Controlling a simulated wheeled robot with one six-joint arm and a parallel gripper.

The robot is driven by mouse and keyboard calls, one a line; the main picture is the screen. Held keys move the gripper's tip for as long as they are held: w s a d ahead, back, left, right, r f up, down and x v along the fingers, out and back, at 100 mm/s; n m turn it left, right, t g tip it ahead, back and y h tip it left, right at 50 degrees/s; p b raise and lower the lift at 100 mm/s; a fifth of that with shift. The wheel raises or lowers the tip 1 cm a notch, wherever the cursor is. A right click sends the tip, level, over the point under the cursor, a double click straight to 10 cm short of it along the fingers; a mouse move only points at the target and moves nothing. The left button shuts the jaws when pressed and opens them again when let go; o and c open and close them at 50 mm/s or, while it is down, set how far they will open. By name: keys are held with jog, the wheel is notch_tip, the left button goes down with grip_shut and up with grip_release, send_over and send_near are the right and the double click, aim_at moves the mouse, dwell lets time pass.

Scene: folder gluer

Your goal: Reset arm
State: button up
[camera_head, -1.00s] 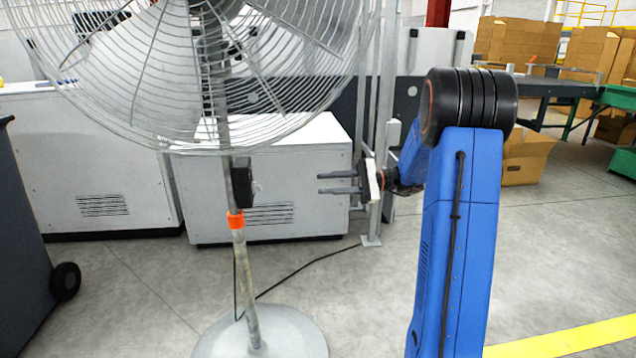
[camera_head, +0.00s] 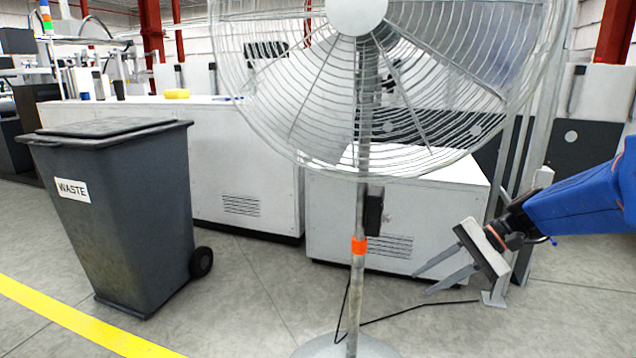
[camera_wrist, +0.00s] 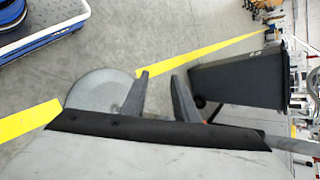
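My gripper (camera_head: 436,279) is at the right in the head view, tilted with its fingers pointing left and slightly down. The two fingers stand apart with nothing between them. In the wrist view the gripper's fingers (camera_wrist: 158,84) also show apart and empty, over the floor beside the fan's round base. My blue arm comes in from the right edge of the head view.
A large pedestal fan (camera_head: 359,215) stands just left of my gripper, its base also in the wrist view (camera_wrist: 98,90). A grey waste bin (camera_head: 125,225) stands at left. White cabinets (camera_head: 245,165) are behind. A yellow line (camera_head: 80,325) crosses open floor.

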jog(key=s+d+f+n+t+h, duration=0.2)
jog(key=s+h, duration=0.3)
jog(key=s, duration=0.4)
jog(key=s+d+f+n+t+h, duration=0.2)
jog(key=s+n+h, duration=0.3)
jog(key=s, duration=0.5)
jog(key=shift+f, duration=0.3)
jog(key=shift+s+d, duration=0.1)
